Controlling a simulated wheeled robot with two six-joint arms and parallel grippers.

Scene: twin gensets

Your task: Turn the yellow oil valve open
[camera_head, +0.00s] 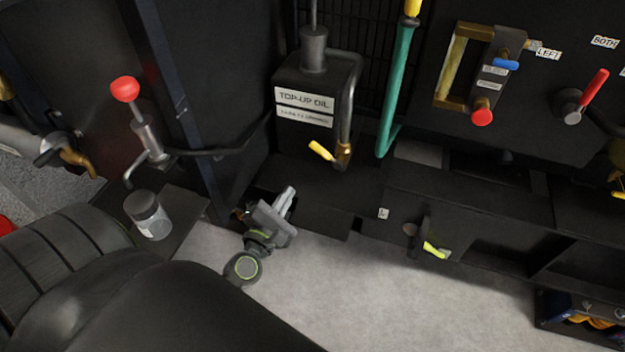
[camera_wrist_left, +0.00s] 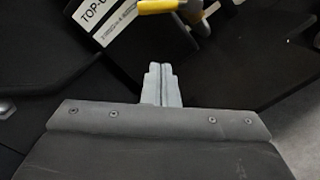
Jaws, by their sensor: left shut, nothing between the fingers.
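The yellow oil valve handle (camera_head: 321,151) sits on a brass valve body (camera_head: 343,154) at the end of a pipe, below the black tank labelled TOP-UP OIL (camera_head: 304,100). The handle points to the left and slightly up in the head view. It also shows at the top of the left wrist view (camera_wrist_left: 158,6), partly cut off by the frame edge. My left gripper (camera_head: 288,193) is shut and empty, below and to the left of the handle and apart from it. Its closed fingers show in the left wrist view (camera_wrist_left: 161,80). My right gripper is not in view.
A green pipe (camera_head: 397,85) rises right of the valve. A yellow-green lever (camera_head: 434,249) is low on the right. Bare floor (camera_head: 370,290) lies in front.

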